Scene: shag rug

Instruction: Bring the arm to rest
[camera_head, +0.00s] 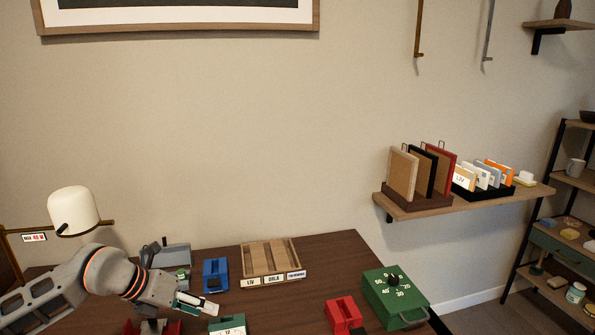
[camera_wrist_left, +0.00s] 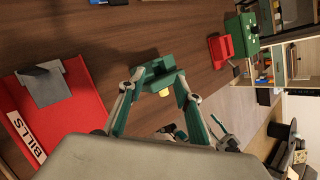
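My left arm (camera_head: 115,277) reaches in from the lower left of the head view. Its gripper (camera_head: 212,309) is low over the front of the dark wooden desk, beside a green block with a white face marked 12 (camera_head: 228,325). In the left wrist view the two fingers (camera_wrist_left: 159,80) stand apart. A green piece (camera_wrist_left: 160,72) shows between and beyond their tips; I cannot tell whether they touch it. I see no clear hold on anything.
The desk (camera_head: 330,255) holds a blue item (camera_head: 215,274), a wooden name tray (camera_head: 269,257), a red item (camera_head: 344,314) and a green dial box (camera_head: 395,297). A red BILLS tray (camera_wrist_left: 62,103) lies near the gripper. A lamp (camera_head: 73,209) stands left. A wall shelf (camera_head: 470,203) is right.

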